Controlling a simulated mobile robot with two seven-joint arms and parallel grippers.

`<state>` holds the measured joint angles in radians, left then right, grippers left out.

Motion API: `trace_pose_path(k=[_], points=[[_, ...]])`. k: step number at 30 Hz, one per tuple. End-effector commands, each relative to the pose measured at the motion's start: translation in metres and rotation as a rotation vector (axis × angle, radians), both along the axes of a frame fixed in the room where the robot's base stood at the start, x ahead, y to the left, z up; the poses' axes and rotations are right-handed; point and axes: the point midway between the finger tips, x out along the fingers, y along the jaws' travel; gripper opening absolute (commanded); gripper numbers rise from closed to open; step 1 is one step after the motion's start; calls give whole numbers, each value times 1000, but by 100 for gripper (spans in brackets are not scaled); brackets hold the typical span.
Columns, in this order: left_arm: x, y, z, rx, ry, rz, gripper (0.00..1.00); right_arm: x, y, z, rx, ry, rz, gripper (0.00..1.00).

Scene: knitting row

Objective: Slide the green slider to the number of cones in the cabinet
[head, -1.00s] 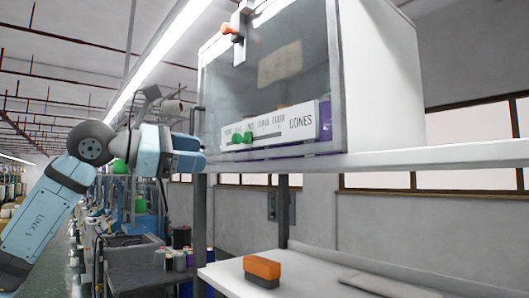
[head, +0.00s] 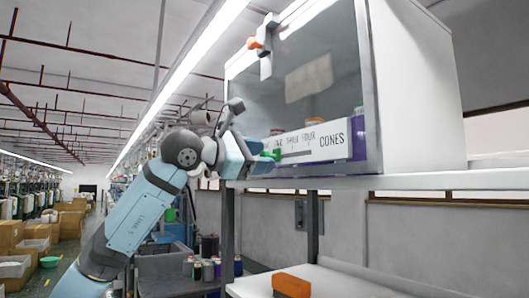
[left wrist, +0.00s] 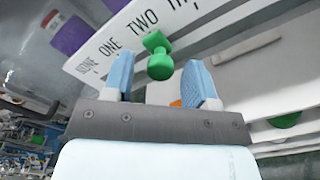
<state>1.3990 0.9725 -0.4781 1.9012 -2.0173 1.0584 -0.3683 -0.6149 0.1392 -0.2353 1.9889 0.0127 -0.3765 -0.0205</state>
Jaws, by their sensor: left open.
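The glass-fronted cabinet (head: 300,60) stands on a shelf, with a white label board (head: 333,134) along its lower front. The green slider (left wrist: 158,58) sticks out of the board. In the left wrist view it appears near the word TWO, but its exact mark is hard to tell. It also shows in the head view (head: 272,154). My left gripper (left wrist: 160,70) is open, its two blue fingers on either side of the slider's knob, with gaps visible. Purple cones (left wrist: 70,36) show behind the glass; the board and reflections partly hide them, so their number is unclear. My right gripper is not in view.
An orange and grey handle (head: 264,45) is at the cabinet's upper left front. An orange block (head: 291,285) lies on the white table (head: 330,278) below. The shelf edge (head: 440,180) runs under the cabinet. Several spools (head: 207,268) stand at the lower left.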

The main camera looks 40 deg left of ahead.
Motion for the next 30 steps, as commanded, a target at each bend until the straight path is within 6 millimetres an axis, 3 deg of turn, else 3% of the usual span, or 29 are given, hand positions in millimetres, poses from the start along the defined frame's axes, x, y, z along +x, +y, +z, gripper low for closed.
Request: trace_pose_path(k=[4,13,14,18,21,26,30], points=[[11,-5,0,0,1,-1,52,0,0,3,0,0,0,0],[13,-6,0,1,0,0,52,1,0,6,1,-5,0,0],[13,-6,0,1,0,0,50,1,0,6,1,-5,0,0],[13,-5,0,1,0,0,18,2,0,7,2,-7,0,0],[13,-6,0,1,0,0,0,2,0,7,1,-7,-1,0],[11,-11,-1,1,0,-2,0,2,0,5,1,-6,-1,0],[1,-35,-2,3,-3,-6,0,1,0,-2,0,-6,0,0]])
